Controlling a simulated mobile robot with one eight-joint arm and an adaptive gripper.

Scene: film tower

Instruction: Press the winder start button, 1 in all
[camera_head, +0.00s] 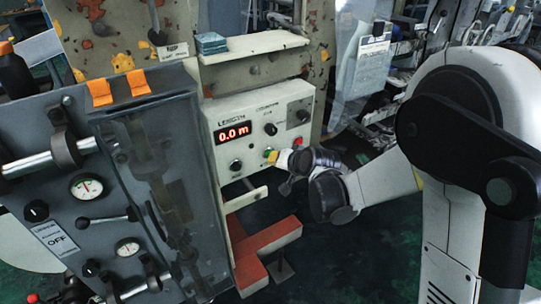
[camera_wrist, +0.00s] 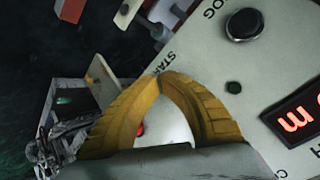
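The winder control panel (camera_head: 255,112) has a red display reading 0.0 m (camera_head: 234,132). My gripper (camera_head: 274,156) is at the panel's lower edge, right of the display. In the wrist view the yellow fingers of my gripper (camera_wrist: 162,76) arch together and their tips meet, with nothing seen held. The tips are by the partly covered label beginning "STA". The start button is not clearly seen; the fingertips may cover it. A small green spot (camera_head: 267,152) shows beside the fingers in the head view. I cannot tell whether the tips touch the panel.
A grey machine with gauges (camera_head: 87,187) stands left. A red bracket (camera_head: 265,250) is below the panel. Dark green floor lies below right.

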